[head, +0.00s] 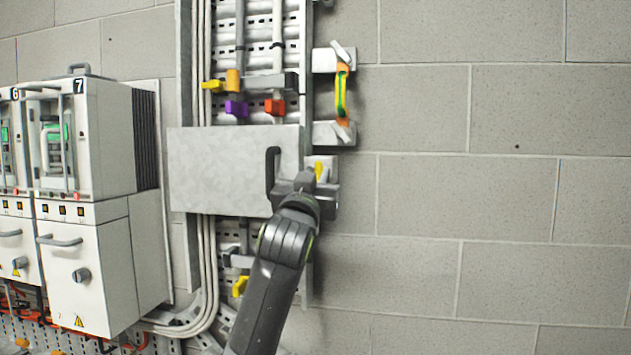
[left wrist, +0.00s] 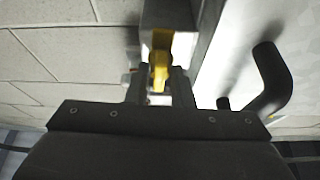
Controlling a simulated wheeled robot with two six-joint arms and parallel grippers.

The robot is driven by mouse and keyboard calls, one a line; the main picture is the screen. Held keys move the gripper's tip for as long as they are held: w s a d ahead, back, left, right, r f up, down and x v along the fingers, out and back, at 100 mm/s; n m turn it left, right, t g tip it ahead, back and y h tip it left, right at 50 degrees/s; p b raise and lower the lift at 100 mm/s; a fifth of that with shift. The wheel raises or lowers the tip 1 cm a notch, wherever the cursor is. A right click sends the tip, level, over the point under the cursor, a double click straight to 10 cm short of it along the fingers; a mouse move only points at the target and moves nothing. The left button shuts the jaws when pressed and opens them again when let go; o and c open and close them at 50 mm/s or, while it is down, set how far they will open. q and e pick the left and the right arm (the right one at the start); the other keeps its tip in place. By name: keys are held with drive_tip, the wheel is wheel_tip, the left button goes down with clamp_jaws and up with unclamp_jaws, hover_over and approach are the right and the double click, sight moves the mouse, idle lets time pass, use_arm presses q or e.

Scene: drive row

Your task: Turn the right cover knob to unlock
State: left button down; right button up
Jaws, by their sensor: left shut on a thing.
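The cover is a flat grey metal panel (head: 222,165) on the wall rail, with a black bar handle (head: 272,168) near its right edge. The yellow right cover knob (head: 319,170) sits on a pale block just right of the panel. My left gripper (head: 309,183) reaches up to it from below and hides part of it. In the left wrist view the yellow knob (left wrist: 160,62) lies between the two fingertips of my left gripper (left wrist: 160,84), which is shut on it. The handle (left wrist: 271,82) shows to the right there. My right gripper is not in view.
White cabinets marked 6 and 7 (head: 90,260) stand at the left. Yellow, orange, purple and red valve handles (head: 237,108) are above the panel. The block wall at right is clear.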

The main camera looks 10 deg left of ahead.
use_arm(q)
drive_tip(key=shift+f+n+y, duration=0.15)
drive_tip(key=shift+n+y, duration=0.25)
drive_tip(key=shift+n, duration=0.4)
drive_tip(key=c, duration=1.5)
unclamp_jaws()
drive_tip(key=shift+o, duration=0.2)
drive_tip(key=b+v, duration=0.7)
drive_tip(key=v, duration=1)
drive_tip(key=shift+s+b, duration=0.2)
drive_tip(key=shift+b, duration=0.1)
